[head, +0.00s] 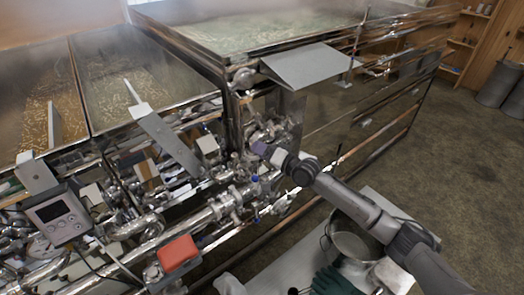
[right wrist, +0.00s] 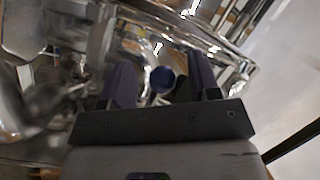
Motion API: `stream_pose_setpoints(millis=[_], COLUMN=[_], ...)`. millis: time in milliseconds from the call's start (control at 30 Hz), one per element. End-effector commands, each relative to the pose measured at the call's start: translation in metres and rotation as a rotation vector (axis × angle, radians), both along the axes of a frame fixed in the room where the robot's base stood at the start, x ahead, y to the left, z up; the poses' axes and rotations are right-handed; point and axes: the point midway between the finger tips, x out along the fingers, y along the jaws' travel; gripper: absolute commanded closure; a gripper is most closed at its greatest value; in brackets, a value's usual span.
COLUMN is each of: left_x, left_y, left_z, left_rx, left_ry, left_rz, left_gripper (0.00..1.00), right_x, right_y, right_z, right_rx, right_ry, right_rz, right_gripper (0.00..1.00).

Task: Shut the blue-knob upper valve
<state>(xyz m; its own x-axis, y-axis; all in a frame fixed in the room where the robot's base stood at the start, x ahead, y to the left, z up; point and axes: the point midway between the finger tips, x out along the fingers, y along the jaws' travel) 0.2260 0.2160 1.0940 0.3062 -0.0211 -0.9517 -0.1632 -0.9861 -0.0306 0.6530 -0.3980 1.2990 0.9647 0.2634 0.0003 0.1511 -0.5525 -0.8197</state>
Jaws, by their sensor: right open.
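My right gripper (head: 263,150) reaches in from the right in the head view, its purple fingers close to the steel pipework at the evaporator's front corner. In the right wrist view the gripper (right wrist: 158,78) is open, with one finger on each side of a round blue knob (right wrist: 163,80). The knob appears just beyond or between the fingertips; I cannot tell whether they touch it. In the head view a small blue knob (head: 255,178) shows on the pipework just below the gripper. I cannot tell whether it is the same knob. My left gripper is not in view.
Shiny pipes and valves crowd around the gripper. A grey sloped plate (head: 305,66) juts out above it. A red box (head: 178,253) and a grey display box (head: 57,216) stand at lower left. A bench with a steel pot (head: 350,240) and dark gloves (head: 335,282) is below my arm.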

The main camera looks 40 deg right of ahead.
Motion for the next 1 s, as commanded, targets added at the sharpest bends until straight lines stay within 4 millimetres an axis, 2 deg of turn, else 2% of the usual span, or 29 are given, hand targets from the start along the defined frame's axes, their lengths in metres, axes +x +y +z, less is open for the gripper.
stream_pose_setpoints(millis=[200,767,1000], left_x=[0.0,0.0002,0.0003], left_y=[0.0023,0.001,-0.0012], left_z=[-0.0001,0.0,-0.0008], left_rx=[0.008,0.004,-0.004], left_ry=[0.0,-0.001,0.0], left_rz=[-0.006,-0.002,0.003], left_gripper=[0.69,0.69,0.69], right_x=[0.0,-0.0001,0.0014], right_y=[-0.0001,-0.0002,0.0019], right_z=[-0.0001,0.0006,0.0019], right_rx=[0.0,-0.001,0.003], right_ry=[0.0,-0.002,-0.005], right_rz=[0.0,0.0,0.003], right_gripper=[0.46,0.99,1.0])
